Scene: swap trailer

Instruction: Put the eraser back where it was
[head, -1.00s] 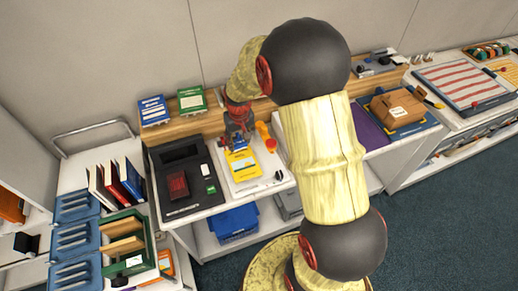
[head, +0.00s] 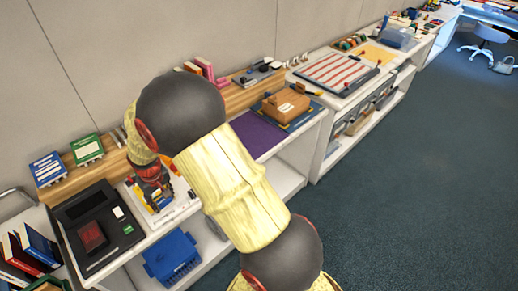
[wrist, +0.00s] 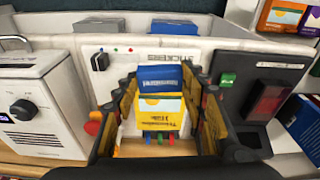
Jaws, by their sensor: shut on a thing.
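My gripper (wrist: 161,82) is shut on a yellow-and-blue box (wrist: 160,106) with printed labels. The dark fingers with yellow inner sides lie to its left and right in the wrist view. In the head view my gripper (head: 152,182) is low over a white panel (head: 182,208) on the counter, partly hidden by my arm. I cannot make out for sure an eraser in either view. Whether the held box rests on the panel or hangs just above it is unclear.
A black device (head: 97,222) with a red window stands left of my gripper. A purple mat (head: 258,136) and a brown box (head: 286,104) lie to the right. Books (head: 47,169) stand on the wooden ledge behind. A blue bin (head: 172,255) sits below.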

